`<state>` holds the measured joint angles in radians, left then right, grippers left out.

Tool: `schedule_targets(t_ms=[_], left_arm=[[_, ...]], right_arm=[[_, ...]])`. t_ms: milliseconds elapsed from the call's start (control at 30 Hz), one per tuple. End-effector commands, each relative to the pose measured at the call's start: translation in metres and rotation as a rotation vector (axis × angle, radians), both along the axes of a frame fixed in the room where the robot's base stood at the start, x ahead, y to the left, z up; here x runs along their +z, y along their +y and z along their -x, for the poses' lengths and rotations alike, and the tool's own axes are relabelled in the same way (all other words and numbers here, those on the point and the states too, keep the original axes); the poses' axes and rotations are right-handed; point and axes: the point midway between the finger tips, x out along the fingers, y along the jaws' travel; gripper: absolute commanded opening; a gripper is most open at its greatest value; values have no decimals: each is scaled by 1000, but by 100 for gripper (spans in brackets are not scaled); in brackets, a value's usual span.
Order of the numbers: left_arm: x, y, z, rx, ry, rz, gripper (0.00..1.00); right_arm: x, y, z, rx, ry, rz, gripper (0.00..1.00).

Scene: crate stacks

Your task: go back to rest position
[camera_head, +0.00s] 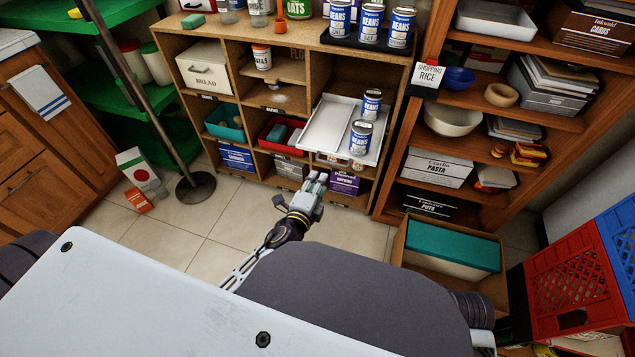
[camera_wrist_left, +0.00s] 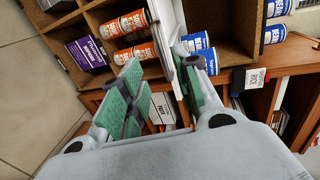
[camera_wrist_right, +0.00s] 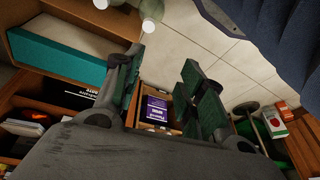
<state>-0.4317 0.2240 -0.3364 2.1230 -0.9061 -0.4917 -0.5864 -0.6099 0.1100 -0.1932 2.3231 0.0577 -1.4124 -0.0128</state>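My left gripper (camera_head: 316,183) is in front of the low shelf unit, just below the front edge of a white tray (camera_head: 323,127). In the left wrist view its green-padded fingers (camera_wrist_left: 166,68) are spread apart. The tray's white edge shows between and beyond them; I cannot tell whether they touch it. The tray sticks out of a cubby, seems tilted, and carries two blue beans cans (camera_head: 361,137). My right gripper (camera_wrist_right: 163,92) shows in its own wrist view with fingers apart and nothing between them. In the head view it is hidden.
A cardboard box with a teal lid (camera_head: 452,246) stands on the floor at right, near red (camera_head: 573,283) and blue crates. A wooden shelf (camera_head: 480,120) stands at right, a green rack (camera_head: 120,95) at left. Tiled floor (camera_head: 215,225) is clear before the shelf unit.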

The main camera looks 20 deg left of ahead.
Motion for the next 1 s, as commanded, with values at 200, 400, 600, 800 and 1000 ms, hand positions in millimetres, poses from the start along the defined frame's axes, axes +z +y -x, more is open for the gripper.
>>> schedule_targets(t_ms=[200,400,600,800,1000], left_arm=[[0,0,0,0,0,0,32],[0,0,0,0,0,0,32],[0,1,0,6,4,7,32],[-3,15,4,73,47,86,32],[-12,41,17,225,149,268,32]], right_arm=[[0,0,0,0,0,0,40],[0,0,0,0,0,0,40],[0,0,0,0,0,1,40],[5,-3,-2,-4,-3,6,40],[14,-11,-4,-13,-9,21,40]])
